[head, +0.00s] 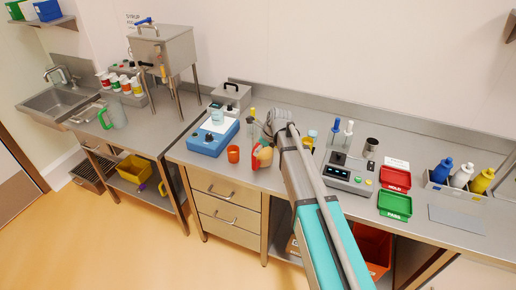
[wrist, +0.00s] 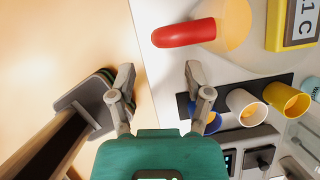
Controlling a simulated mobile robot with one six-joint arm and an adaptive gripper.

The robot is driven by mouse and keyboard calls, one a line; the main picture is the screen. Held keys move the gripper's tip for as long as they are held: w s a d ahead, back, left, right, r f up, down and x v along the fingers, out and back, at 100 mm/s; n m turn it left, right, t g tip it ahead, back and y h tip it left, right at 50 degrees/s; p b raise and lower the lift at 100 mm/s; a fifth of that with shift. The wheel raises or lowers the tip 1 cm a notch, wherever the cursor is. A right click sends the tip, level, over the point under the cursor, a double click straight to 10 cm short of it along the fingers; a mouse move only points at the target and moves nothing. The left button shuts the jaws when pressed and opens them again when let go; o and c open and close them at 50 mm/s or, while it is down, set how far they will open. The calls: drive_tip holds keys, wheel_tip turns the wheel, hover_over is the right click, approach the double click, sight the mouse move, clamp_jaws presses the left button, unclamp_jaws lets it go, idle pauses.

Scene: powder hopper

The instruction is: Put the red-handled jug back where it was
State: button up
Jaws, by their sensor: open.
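The red-handled jug shows at the top of the wrist view, with its red handle (wrist: 185,33) pointing left and its pale tan body (wrist: 234,27) to the right. It stands on the pale worktop near the edge. In the head view, a red and tan shape (head: 262,156) beside my arm looks like the same jug, partly covered. My gripper (wrist: 158,74) is open, with nothing between its fingers. The handle lies just beyond the fingertips and appears apart from them. The gripper's fingers cannot be made out in the head view.
Blue, white and yellow cups (wrist: 245,106) stand in a row right of my gripper, close to one finger. A yellow box (wrist: 291,25) is beyond them. An orange cup (head: 233,154) and blue scale (head: 213,136) stand left of my arm. A green-handled jug (head: 116,116) is farther left.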

drive_tip(key=shift+p+v, duration=1.6)
drive_tip(key=shift+v, duration=0.55)
drive_tip(key=s+d+n+g+h, duration=0.1)
drive_tip(key=s+d+n+h, duration=0.1)
drive_tip(key=s+d+n, duration=0.7)
drive_tip(key=s+d+f+n+g+h, duration=0.1)
drive_tip(key=s+d+n+h, duration=0.1)
drive_tip(key=s+d+n, duration=0.7)
drive_tip(key=s+n, duration=0.5)
drive_tip(key=shift+s+d+f+n, duration=0.3)
drive_tip(key=shift+d, duration=0.05)
wheel_tip(320, 180, down, 7)
drive_tip(key=b, duration=0.6)
drive_tip(key=shift+r, duration=0.25)
